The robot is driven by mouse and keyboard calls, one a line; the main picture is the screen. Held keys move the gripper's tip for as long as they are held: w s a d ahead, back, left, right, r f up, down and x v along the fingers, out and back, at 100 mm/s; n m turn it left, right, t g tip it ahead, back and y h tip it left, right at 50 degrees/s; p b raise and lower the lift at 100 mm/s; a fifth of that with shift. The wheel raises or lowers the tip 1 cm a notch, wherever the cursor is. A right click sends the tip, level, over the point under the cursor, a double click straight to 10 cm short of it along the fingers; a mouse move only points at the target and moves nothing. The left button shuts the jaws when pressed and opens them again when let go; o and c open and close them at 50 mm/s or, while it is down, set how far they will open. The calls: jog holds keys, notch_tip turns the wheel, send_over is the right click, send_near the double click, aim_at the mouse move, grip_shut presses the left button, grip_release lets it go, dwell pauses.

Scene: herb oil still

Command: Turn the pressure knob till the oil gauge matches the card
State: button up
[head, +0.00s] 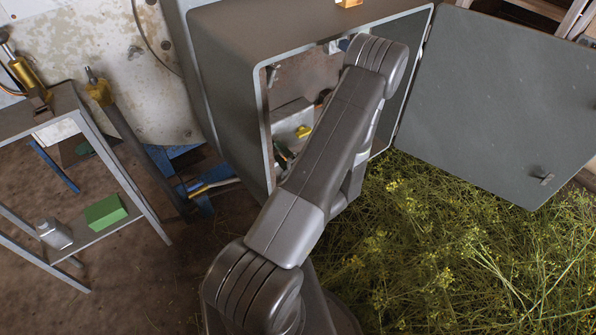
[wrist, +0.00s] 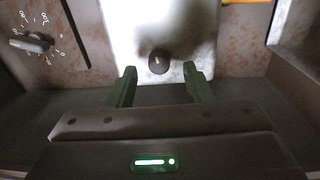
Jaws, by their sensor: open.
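My gripper (wrist: 160,69) is open in the wrist view, its two green fingers spread apart. A round black knob (wrist: 158,61) with a small pale mark sits on a white panel (wrist: 125,30), between and slightly beyond the fingertips in the picture. It touches neither finger as seen; I cannot tell its depth. A grey lever-shaped knob (wrist: 32,43) with a ring of white numbers is at the upper left. I cannot tell which knob is for pressure. No gauge or card can be made out. In the head view my arm hides the gripper and the knobs.
My arm reaches into an open grey cabinet (head: 228,62), whose door (head: 490,95) stands open at the right. Its walls are close around the arm. Cut yellow-flowered herbs (head: 455,255) lie below. A metal shelf stand at the left holds a green block (head: 105,212).

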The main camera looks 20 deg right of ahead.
jog(key=v, duration=1.1)
jog(key=shift+s+d, duration=0.15)
jog(key=shift+s, duration=0.2)
dwell(1.7)
jog(key=x, duration=1.4)
jog(key=shift+s, duration=0.1)
